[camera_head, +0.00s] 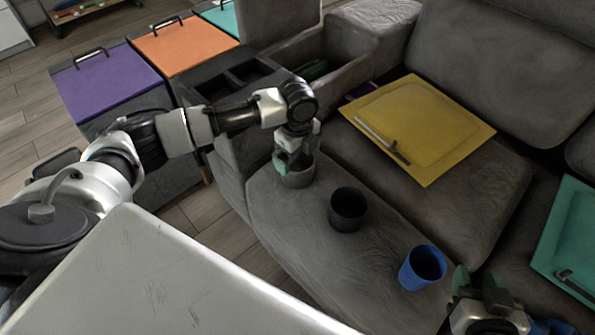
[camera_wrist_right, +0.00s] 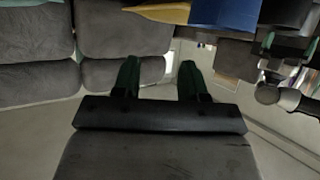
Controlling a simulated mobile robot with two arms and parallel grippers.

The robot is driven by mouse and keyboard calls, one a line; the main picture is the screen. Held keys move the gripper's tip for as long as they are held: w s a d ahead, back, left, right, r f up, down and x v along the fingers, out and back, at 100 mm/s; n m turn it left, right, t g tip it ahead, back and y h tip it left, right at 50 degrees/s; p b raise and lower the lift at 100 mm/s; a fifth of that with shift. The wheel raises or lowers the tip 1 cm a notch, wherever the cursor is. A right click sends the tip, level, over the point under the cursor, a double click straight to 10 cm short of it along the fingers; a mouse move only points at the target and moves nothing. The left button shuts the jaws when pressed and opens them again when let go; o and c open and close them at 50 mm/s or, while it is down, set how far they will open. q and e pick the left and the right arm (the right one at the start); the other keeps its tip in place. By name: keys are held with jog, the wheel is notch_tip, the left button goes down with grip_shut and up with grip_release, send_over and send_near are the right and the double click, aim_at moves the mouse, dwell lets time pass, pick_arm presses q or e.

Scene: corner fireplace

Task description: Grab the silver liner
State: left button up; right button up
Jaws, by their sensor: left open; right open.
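A silver-grey cup-shaped liner (camera_head: 298,179) stands on the grey sofa seat in the head view. My left gripper (camera_head: 297,161) points down at it from above, open, with its green fingers at the liner's rim. The gripper hides part of the rim, and I cannot tell whether the fingers touch it. My right gripper (camera_head: 477,284) is open at the lower right of the head view, beside a blue cup. Its two spread green fingers also show in the right wrist view (camera_wrist_right: 160,80), with nothing between them.
A dark grey cup (camera_head: 347,209) stands right of the liner, and the blue cup (camera_head: 422,267) further right. A yellow panel (camera_head: 420,125) and a teal panel (camera_head: 570,240) lie on the sofa. Purple (camera_head: 108,84) and orange (camera_head: 186,44) lidded boxes are at the left.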

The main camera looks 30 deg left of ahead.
pick_arm(q)
jog(key=shift+f, duration=0.9)
pick_arm(e)
jog(key=shift+w+a+r+t+y, duration=0.15)
jog(key=shift+w+r+t, duration=0.15)
jog(key=shift+r+t, duration=0.2)
jog(key=shift+w+a+r+t+y, duration=0.15)
jog(key=shift+w+r+t, duration=0.15)
jog(key=shift+r+t, duration=0.15)
pick_arm(q)
jog(key=c, duration=0.7)
jog(key=shift+r, duration=0.25)
